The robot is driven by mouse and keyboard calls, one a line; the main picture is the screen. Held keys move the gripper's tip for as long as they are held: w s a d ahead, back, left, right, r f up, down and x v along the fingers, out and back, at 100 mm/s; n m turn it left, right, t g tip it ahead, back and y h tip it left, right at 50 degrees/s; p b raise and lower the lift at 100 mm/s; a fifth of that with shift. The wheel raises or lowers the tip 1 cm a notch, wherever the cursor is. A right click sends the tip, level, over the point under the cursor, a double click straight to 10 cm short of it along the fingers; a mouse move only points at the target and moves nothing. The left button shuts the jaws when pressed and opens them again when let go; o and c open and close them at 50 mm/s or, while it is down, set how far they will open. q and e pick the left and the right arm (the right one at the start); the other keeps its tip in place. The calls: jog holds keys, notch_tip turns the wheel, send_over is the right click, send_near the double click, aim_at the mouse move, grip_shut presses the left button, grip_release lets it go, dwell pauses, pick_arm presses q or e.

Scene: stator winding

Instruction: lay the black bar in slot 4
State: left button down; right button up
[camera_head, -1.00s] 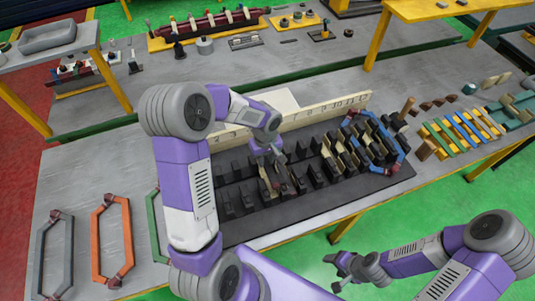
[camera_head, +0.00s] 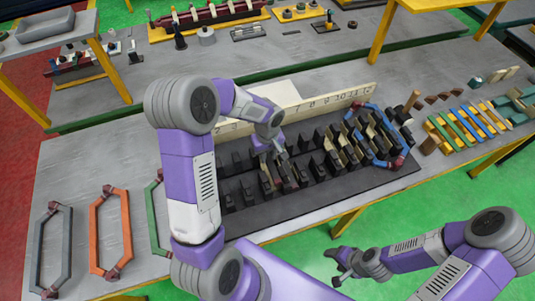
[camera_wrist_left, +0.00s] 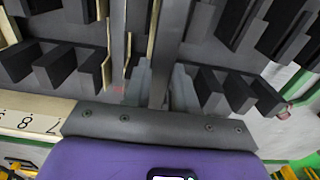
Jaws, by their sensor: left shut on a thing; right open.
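My left gripper (camera_head: 277,172) is low over the black slotted stator block (camera_head: 330,194), among its dark teeth. In the left wrist view the two grey fingers (camera_wrist_left: 163,85) are shut on a long dark bar (camera_wrist_left: 160,45), which I take for the black bar. The bar runs away from the gripper between rows of black teeth (camera_wrist_left: 55,65). Whether it touches the slot floor is hidden, and I cannot tell which slot it is over. My left forearm hides the middle numbers of the number board (camera_head: 345,97). My right gripper (camera_head: 337,266) is open and empty, in front of the table.
Blue and cream pieces (camera_head: 375,135) fill the block's right end. Grey (camera_head: 40,250), orange (camera_head: 93,235) and green (camera_head: 152,215) coils lie at the left. Coloured bars (camera_head: 470,127) lie at the right. The number board stands behind the block.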

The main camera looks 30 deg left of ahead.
aim_at(268, 164)
pick_arm(q)
jog(key=shift+f+b, duration=0.4)
jog(key=shift+f, duration=0.15)
jog(key=shift+f+b, duration=1.85)
jog(key=shift+f, duration=1.15)
jog(key=shift+f, duration=0.2)
jog(key=c, duration=0.8)
grip_release()
jog(key=shift+r, duration=0.2)
jog(key=shift+r, duration=0.65)
